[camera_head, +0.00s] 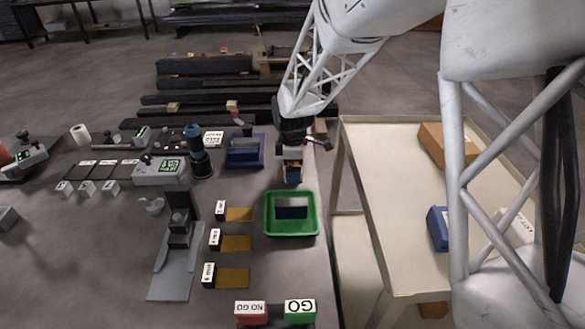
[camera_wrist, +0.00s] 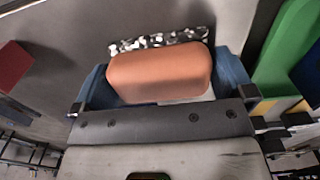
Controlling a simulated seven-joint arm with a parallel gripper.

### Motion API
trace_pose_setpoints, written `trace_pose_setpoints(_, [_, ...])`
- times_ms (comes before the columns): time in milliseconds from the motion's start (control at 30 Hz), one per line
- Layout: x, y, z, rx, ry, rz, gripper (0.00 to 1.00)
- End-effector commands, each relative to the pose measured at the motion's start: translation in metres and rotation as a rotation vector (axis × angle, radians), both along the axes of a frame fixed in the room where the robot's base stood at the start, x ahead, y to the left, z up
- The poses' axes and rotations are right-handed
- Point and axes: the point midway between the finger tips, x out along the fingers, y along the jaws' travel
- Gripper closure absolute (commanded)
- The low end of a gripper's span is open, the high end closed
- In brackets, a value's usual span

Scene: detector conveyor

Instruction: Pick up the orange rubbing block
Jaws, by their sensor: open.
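The orange rubbing block (camera_wrist: 160,74) fills the middle of the wrist view. It is a rounded salmon-orange bar, with a black-and-white speckled strip along its far side. Blue parts show at both ends of it; I cannot tell whether they touch it. Contact between fingers and block cannot be told.
A green tray (camera_head: 268,233) stands just in front of my gripper. A blue box (camera_head: 245,164) is to its left, and a dark blue cylinder (camera_head: 202,168) farther left. A cream table (camera_head: 385,190) with boxes lies to the right.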

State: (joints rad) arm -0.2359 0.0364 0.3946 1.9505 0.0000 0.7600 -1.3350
Motion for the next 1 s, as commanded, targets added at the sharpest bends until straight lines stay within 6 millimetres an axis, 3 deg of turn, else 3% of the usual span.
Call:
trace_pose_setpoints(267, [0.0, 0.0, 0.0, 0.0, 0.0, 0.0, 0.0])
trace_pose_setpoints(500, [0.0, 0.0, 0.0, 0.0, 0.0, 0.0, 0.33])
trace_pose_setpoints(800, [0.0, 0.0, 0.002, 0.0, -0.001, 0.0, 0.33])
trace_pose_setpoints(1000, [0.001, 0.0, 0.016, 0.001, -0.003, 0.0, 0.33])
